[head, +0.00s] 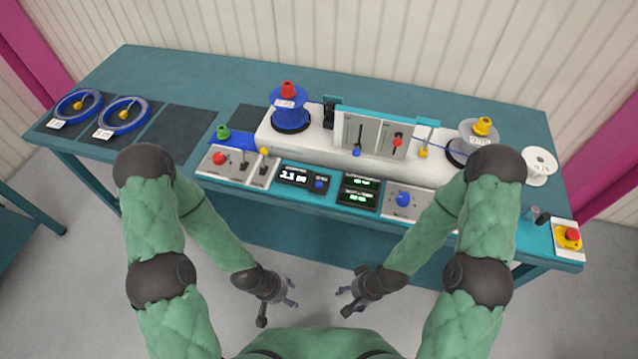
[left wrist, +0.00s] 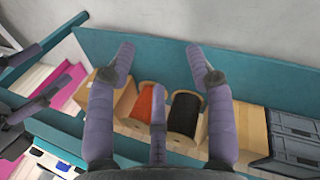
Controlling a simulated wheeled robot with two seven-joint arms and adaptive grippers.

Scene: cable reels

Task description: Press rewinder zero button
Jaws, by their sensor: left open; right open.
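The rewinder (head: 290,135) stands on the teal table, with a white base, a blue reel on the left and a grey reel on the right. In front of it is a black display box (head: 296,177) with lit white digits. A small blue button (head: 319,184) is at the display's right side; its label is too small to read. My left gripper (head: 278,305) is open and empty, in front of and below the table edge, apart from the button. Its spread fingers also show in the left wrist view (left wrist: 160,68). My right gripper (head: 350,299) is open and empty, also below the edge.
A switch panel with a red knob (head: 219,159) lies left of the display. Green-lit displays (head: 358,191) and a blue-knob panel (head: 403,200) lie right. An emergency stop (head: 570,236) is at the right end. The left wrist view shows an orange spool (left wrist: 146,101) and a black spool (left wrist: 183,112).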

